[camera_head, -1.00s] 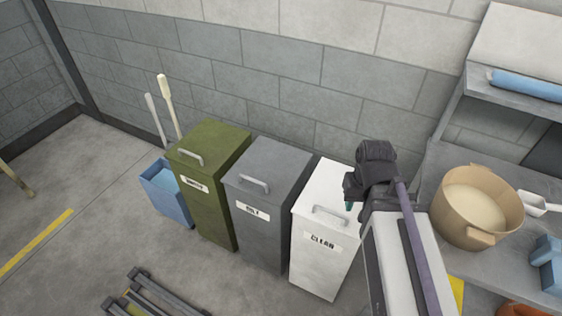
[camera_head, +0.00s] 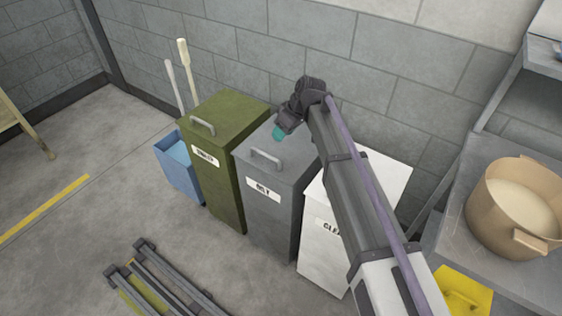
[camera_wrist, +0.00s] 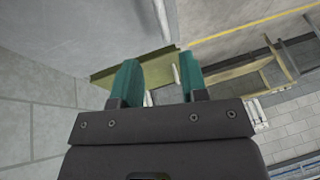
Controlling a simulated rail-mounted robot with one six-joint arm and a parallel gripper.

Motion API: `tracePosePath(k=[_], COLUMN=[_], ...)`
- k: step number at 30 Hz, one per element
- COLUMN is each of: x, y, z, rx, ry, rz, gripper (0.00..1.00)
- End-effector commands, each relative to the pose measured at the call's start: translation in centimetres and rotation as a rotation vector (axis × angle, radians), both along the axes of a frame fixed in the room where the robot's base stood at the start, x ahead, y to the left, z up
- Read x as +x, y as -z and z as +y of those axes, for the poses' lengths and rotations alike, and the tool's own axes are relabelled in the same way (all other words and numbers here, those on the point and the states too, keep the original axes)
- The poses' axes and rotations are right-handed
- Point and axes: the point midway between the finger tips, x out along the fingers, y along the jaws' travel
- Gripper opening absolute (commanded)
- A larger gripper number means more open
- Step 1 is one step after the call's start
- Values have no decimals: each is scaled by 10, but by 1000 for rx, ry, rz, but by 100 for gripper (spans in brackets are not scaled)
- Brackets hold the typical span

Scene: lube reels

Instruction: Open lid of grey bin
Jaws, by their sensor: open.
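The grey bin (camera_head: 276,205) stands between the green bin and the white bin and carries a label reading "OILY". Its grey lid (camera_head: 285,149) is shut, with a light grey handle (camera_head: 266,158) near the front edge. My gripper (camera_head: 279,133) is over the back part of this lid, behind the handle; its height above the lid is hard to judge. In the wrist view my gripper (camera_wrist: 158,82) shows two teal fingers, apart and with nothing between them.
The green bin (camera_head: 219,170) stands close on the left, and it also shows in the wrist view (camera_wrist: 152,68). The white bin (camera_head: 321,243) is close on the right, partly behind my arm. A blue bucket (camera_head: 177,170) with mop handles is further left. A folded frame (camera_head: 165,285) lies on the floor in front.

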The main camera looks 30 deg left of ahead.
Motion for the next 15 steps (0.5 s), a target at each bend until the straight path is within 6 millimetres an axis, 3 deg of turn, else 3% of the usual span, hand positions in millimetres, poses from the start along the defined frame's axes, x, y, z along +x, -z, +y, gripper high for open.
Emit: tracePosePath(k=[1,8,15], x=[0,-3,-11], y=[2,11,62], z=[11,14,31], rx=[12,16,15], ry=[-28,-35,-35], rz=[-5,-6,-6], gripper=[40,40,40])
